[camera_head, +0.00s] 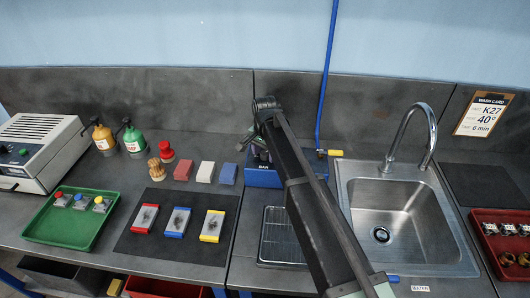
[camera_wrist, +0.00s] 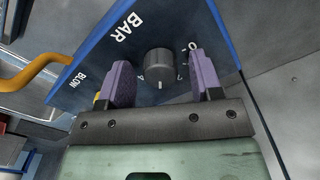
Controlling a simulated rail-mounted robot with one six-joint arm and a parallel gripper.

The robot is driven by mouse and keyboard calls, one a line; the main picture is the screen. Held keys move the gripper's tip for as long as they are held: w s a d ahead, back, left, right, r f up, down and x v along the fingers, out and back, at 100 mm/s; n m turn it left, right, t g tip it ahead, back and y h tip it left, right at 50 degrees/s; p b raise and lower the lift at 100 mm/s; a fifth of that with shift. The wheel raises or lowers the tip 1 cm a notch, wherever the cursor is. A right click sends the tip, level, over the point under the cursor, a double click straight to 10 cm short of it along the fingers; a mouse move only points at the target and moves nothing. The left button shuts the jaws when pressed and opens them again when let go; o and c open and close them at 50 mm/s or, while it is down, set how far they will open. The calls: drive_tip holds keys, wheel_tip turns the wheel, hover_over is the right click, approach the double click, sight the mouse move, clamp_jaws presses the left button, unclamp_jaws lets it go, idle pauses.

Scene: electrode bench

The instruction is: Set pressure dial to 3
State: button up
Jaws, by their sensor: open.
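The pressure dial (camera_wrist: 160,65) is a dark grey knob on the blue panel marked BAR (camera_wrist: 115,40) in the wrist view. A "0" shows to its right and a partly hidden mark, perhaps a 4, to its left. A small pale mark shows at the knob's lower edge; I cannot read its setting. My gripper (camera_wrist: 163,80) is open, with one purple pad on each side of the knob and visible gaps between. In the head view the blue box (camera_head: 262,180) stands behind my arm, and the dial is hidden there.
A yellow handle (camera_wrist: 35,72) sits near the word BLOW; its blue hose (camera_head: 327,80) rises behind the box. A wire rack (camera_head: 279,240) lies in front. The sink (camera_head: 380,205) is to the right, and a dark mat (camera_head: 135,245) with colored-edged blocks is to the left.

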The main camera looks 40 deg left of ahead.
sight(265, 153)
wheel_tip(265, 153, up, 11)
drive_tip(key=p, duration=1)
drive_tip(key=shift+p, duration=0.4)
drive_tip(key=shift+f, duration=0.1)
